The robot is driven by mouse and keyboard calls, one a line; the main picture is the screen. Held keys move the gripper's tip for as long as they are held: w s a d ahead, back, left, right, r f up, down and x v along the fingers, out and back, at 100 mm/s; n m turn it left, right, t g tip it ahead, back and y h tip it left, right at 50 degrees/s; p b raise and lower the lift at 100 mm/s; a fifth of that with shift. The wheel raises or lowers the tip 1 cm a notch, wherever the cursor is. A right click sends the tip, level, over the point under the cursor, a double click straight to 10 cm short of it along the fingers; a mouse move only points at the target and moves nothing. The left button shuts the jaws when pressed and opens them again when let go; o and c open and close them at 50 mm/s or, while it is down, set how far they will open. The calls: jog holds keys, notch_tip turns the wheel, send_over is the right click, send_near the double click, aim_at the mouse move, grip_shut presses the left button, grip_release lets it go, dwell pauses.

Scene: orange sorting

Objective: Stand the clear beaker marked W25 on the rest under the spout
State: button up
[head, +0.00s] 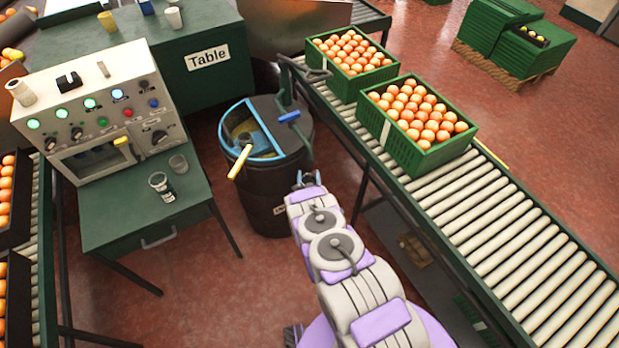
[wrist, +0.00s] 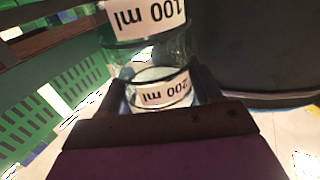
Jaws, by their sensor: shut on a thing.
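White labels reading 200 ml and 100 ml show upside down on the glass; I cannot tell whether both belong to one vessel. No W25 mark is readable. In the head view, my gripper (head: 308,179) is beside the dark drum, and what it holds cannot be made out. A yellow spout-like pipe (head: 240,162) juts from the drum's rim. I cannot make out a rest beneath it.
The dark drum (head: 262,190) stands between the green bench (head: 130,225) and the roller conveyor (head: 510,235). Green crates of oranges (head: 400,140) sit on the conveyor.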

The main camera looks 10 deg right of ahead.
jog(key=shift+f, duration=0.1)
jog(key=o, duration=1.4)
jog(key=shift+d, duration=0.65)
jog(key=shift+c, duration=0.2)
jog(key=shift+a, duration=0.3)
jog(key=s+a+p, duration=0.1)
jog(key=s+a, duration=0.1)
jog(key=s, duration=0.9)
jog(key=shift+s, duration=0.4)
jog(key=shift+d, duration=0.1)
